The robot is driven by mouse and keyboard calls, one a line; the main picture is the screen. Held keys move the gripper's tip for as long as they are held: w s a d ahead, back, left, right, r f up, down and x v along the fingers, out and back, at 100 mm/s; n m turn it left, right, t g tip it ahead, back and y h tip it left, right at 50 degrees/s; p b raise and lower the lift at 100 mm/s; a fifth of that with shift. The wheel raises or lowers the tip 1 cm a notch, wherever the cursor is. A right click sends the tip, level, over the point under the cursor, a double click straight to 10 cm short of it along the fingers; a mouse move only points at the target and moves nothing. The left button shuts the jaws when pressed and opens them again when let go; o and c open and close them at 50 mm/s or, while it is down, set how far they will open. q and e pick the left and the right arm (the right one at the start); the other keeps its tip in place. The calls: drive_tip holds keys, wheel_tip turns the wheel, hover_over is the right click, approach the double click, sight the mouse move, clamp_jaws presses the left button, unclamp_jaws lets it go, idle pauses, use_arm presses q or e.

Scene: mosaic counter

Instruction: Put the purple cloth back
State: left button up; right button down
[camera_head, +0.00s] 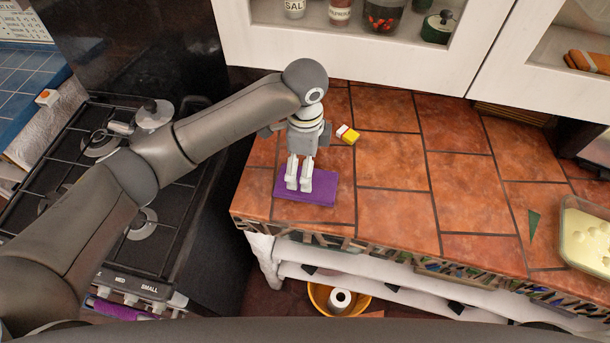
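A folded purple cloth (322,190) lies flat on the terracotta-tiled counter, near its left front corner. My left gripper (298,186) reaches over it from above, with its two pale fingertips pointing down at the left half of the cloth. The fingers stand close together with a narrow gap. I cannot tell whether the tips touch or pinch the cloth. A second strip of purple fabric (118,309) shows low at the front of the stove, partly cut off by my arm and body. My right gripper is not in view.
A yellow, white and red packet (348,135) lies just behind my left gripper. The black gas stove (75,195) is at the left. A tub of pale food (588,236) and a green shard (533,222) are at the right. The counter's middle (410,195) is clear.

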use_arm(q)
drive_tip(key=shift+r+b, duration=0.3)
drive_tip(key=shift+r, duration=2.05)
